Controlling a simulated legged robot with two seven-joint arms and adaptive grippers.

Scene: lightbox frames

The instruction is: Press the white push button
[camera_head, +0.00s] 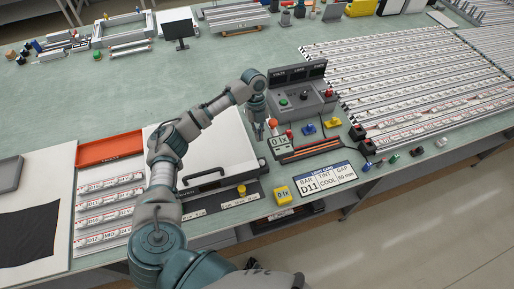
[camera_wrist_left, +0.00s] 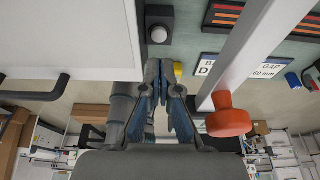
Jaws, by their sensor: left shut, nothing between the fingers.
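The white push button (camera_wrist_left: 158,34), a round pale cap on a small dark square base, shows at the top of the left wrist view. In the head view I cannot make it out near my gripper. My left gripper (camera_head: 260,133) points down over the bench, beside the panel with the red-orange knob. In the left wrist view its blue-padded fingers (camera_wrist_left: 164,68) are shut and empty, with the tips just below the button in the picture. I cannot tell the height between tips and button. My right gripper is not in view.
A red-orange knob (camera_wrist_left: 229,115) on a pale post stands close to the right of the fingers. A white lidded box (camera_head: 208,150) with a black handle is left of the gripper. A grey control console (camera_head: 300,98) stands behind; a D11 sign (camera_head: 325,178) lies in front.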

